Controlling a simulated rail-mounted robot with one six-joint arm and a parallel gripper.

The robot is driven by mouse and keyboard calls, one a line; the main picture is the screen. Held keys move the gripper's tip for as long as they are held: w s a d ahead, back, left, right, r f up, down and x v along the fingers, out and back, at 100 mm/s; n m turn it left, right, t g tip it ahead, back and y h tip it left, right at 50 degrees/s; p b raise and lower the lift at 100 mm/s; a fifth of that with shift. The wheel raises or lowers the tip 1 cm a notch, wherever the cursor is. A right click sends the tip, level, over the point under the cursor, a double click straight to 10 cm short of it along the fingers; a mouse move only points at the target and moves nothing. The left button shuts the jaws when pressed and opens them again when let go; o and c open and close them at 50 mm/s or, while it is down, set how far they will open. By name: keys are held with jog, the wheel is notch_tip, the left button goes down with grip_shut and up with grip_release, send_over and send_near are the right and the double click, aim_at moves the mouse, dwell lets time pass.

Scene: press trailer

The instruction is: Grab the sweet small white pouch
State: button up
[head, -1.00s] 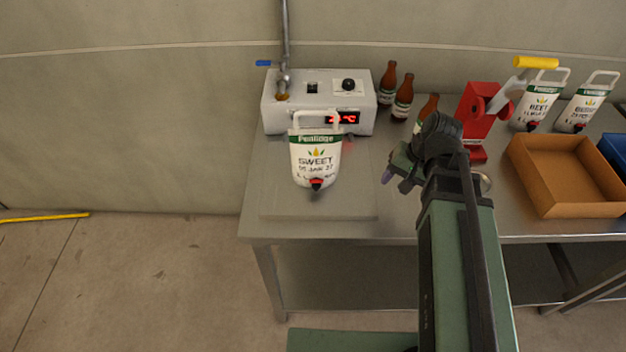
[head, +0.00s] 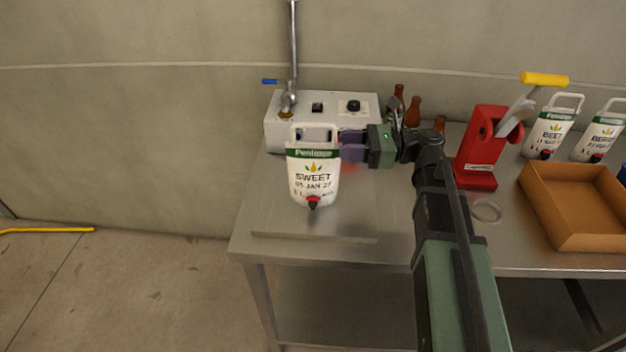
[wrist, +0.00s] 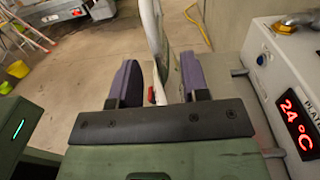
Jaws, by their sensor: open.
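The sweet white pouch (head: 314,183) has a green band, the word SWEET and a red tap at its bottom. It stands upright in front of the grey heater box, with its handle at the top. My gripper (head: 345,147) is at the right side of the pouch near its upper part. In the wrist view the pouch (wrist: 152,30) shows edge-on, its white edge reaching between the two purple fingers of my gripper (wrist: 160,80). The fingers are apart, with visible gaps beside the pouch. Whether either finger touches it cannot be told.
The grey box (head: 290,125) with a metal pipe stands behind the pouch; its red display (wrist: 297,125) reads 24 °C. Brown bottles (head: 413,111), a red lever press (head: 482,150), a cardboard tray (head: 540,210) and two other pouches (head: 553,128) stand to the right.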

aim_at(325, 156)
jog(key=a, duration=0.5)
jog(key=shift+s+a+f, duration=0.1)
jog(key=shift+a+f, duration=0.05)
jog(key=shift+a, duration=0.05)
jog(key=shift+d, duration=0.1)
grip_shut()
dwell(1.0)
